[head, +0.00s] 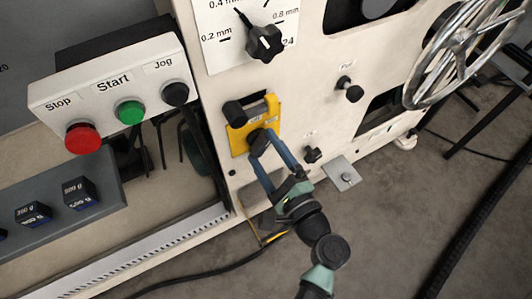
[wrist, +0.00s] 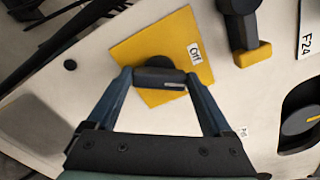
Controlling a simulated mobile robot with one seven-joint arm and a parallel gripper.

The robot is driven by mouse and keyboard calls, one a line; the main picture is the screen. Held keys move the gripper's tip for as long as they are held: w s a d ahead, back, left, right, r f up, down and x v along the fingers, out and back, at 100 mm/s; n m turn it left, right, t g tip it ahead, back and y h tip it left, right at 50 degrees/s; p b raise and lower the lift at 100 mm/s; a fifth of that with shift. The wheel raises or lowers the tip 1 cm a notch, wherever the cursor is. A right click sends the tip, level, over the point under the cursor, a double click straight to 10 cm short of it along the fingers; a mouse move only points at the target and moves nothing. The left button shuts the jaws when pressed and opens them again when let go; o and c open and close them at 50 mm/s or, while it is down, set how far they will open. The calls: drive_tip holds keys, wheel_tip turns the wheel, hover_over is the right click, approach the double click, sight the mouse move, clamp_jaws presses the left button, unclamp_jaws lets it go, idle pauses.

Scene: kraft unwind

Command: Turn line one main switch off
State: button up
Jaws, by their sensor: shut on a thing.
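The main switch is a yellow plate (head: 238,141) with a black rotary handle (head: 258,138) on the cream machine panel. In the wrist view the yellow plate (wrist: 172,45) bears an "Off" label (wrist: 194,52); that label sits above and right of the handle (wrist: 158,76). My gripper (head: 260,143) reaches up from below with blue fingers. In the wrist view my gripper (wrist: 158,78) is shut on the black handle, one finger at each end. The fingers hide the handle's ends, so its exact setting is unclear.
A dial (head: 265,42) is higher up. A small knob (head: 312,155) lies close right of my fingers. The Stop/Start/Jog box (head: 113,88) is left, the handwheel (head: 465,45) right.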

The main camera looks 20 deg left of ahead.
drive_tip(key=n+b, duration=0.2)
drive_tip(key=n, duration=0.1)
drive_tip(key=n+b, duration=0.1)
drive_tip(key=shift+f+n, duration=0.3)
drive_tip(key=shift+n, duration=0.1)
drive_tip(key=shift+n+b, duration=0.3)
drive_tip(key=shift+n, duration=0.3)
drive_tip(key=shift+r+n, duration=0.1)
drive_tip(key=shift+n, duration=0.2)
drive_tip(key=o, duration=1.1)
drive_tip(key=shift+o, duration=0.2)
drive_tip(key=shift+s, duration=0.1)
drive_tip(key=p+v, duration=0.3)
drive_tip(key=v, duration=1)
